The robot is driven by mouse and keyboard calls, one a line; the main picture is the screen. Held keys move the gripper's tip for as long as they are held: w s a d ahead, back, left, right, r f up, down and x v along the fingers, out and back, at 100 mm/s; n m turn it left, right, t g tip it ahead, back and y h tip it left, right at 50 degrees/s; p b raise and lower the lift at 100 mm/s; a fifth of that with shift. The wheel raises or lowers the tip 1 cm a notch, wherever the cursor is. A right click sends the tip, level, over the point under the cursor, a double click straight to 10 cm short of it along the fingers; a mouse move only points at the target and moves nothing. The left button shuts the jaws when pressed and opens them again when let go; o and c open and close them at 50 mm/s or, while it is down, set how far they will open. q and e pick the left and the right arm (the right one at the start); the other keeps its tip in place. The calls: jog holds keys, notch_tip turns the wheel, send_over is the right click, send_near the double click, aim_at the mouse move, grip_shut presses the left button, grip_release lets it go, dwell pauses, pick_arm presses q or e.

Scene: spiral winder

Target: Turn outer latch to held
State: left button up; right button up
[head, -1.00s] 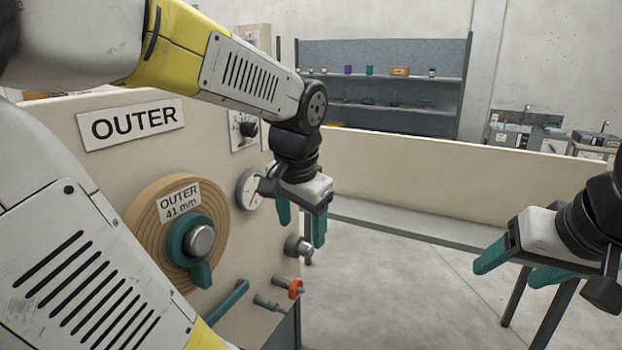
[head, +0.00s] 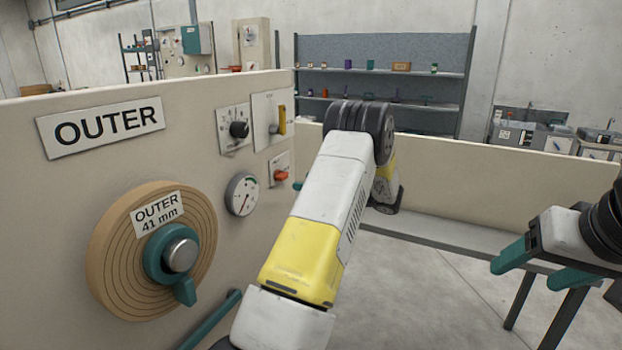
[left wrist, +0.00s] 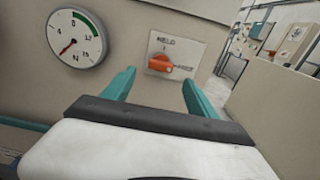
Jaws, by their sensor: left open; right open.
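The outer latch is an orange knob (head: 281,175) on a small pale plate at the right end of the OUTER panel. In the left wrist view the orange knob (left wrist: 160,64) points right, toward a small blurred word, and another word like HELD stands above it. My left gripper (left wrist: 160,84) is open, its teal fingers apart on either side of the knob's plate, with nothing between them. They look short of the knob. In the head view my left arm mostly hides this gripper. My right gripper (head: 540,266) is open and empty at the right, away from the panel.
A round gauge (head: 242,194) sits left of the latch. A black dial (head: 239,129) and a yellow handle (head: 282,120) are above. A wound roll (head: 112,250) with a teal hub is at left. A low wall (head: 480,165) runs behind.

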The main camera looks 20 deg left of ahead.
aim_at(286, 177)
pick_arm(q)
jog(key=a, duration=0.7)
jog(key=shift+w+a, duration=0.3)
jog(key=shift+w, duration=0.05)
jog(key=c, duration=1.4)
jog(key=shift+o, duration=0.2)
